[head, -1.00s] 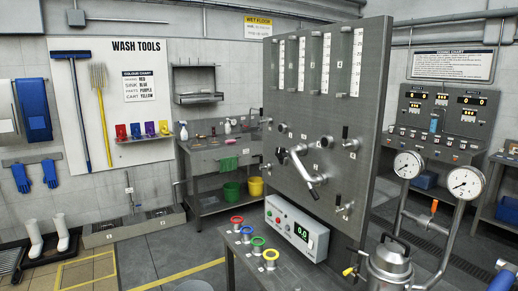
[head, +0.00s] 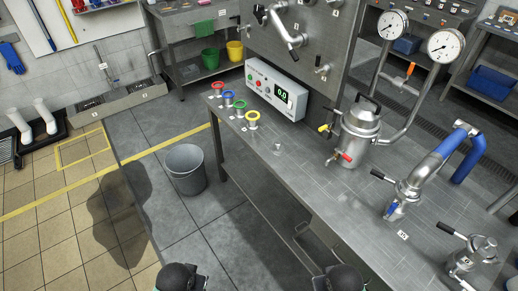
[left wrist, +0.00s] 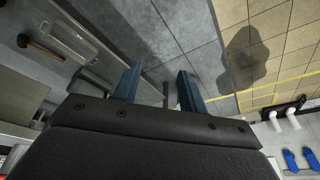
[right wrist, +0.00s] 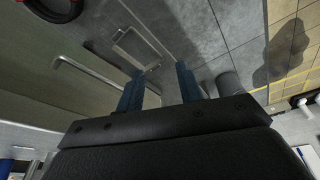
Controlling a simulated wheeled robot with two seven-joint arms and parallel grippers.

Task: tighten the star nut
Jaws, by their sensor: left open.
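I cannot make out a star nut for certain in any view. In the head view a steel lidded vessel (head: 361,130) with a black handle stands on the steel bench (head: 300,175). A clamped fitting with a blue-sleeved pipe (head: 435,160) stands right of it, and another small clamped fitting (head: 472,256) is at the lower right. My left gripper (left wrist: 159,72) is open and empty, its two blue fingers apart over the floor. My right gripper (right wrist: 160,70) is also open and empty. Neither gripper touches anything.
Several coloured rings (head: 235,104) stand on the bench's left end by a control box (head: 276,87) reading 0.0. A grey bin (head: 186,168) stands on the floor left of the bench. Two dial gauges (head: 393,25) rise behind the vessel. The bench's front middle is clear.

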